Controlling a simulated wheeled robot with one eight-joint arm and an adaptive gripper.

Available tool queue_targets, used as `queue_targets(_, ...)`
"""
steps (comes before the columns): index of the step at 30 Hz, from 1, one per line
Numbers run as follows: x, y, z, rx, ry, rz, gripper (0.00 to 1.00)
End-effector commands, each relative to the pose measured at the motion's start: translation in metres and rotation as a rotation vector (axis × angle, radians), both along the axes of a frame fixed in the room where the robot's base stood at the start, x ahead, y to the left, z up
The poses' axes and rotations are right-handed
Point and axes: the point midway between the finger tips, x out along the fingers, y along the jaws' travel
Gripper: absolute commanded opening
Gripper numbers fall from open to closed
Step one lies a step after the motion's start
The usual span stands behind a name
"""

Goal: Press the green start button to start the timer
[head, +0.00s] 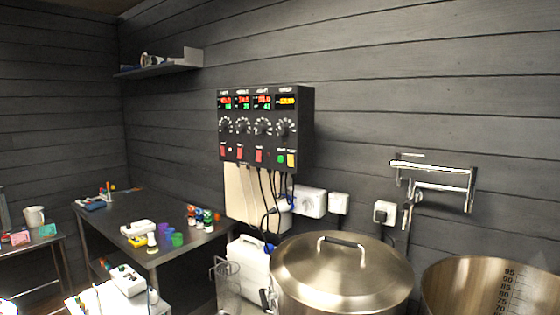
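The green start button (281,158) is small and sits at the lower right of a black control panel (250,143) on the wall. A yellow button (291,160) is just to its right. Above them is the timer display (286,101), lit yellow-orange, its digits too small to read. A dial (285,127) sits between the display and the buttons. Nothing covers the green button in the head view. My gripper is not in view.
Three red switches, including one (258,156) near the green button, share the panel. Cables hang below it. A lidded steel kettle (340,275) and an open pot (490,285) stand in front of the wall. A dark table (130,215) with small items is at left.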

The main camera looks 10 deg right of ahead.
Motion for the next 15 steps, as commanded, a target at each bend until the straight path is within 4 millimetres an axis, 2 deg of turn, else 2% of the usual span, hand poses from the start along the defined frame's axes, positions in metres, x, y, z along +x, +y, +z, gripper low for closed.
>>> queue_targets(1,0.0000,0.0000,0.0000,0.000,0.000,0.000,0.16)
queue_targets(3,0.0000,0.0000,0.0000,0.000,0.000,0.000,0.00)
queue_targets(15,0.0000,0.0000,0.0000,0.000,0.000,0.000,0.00)
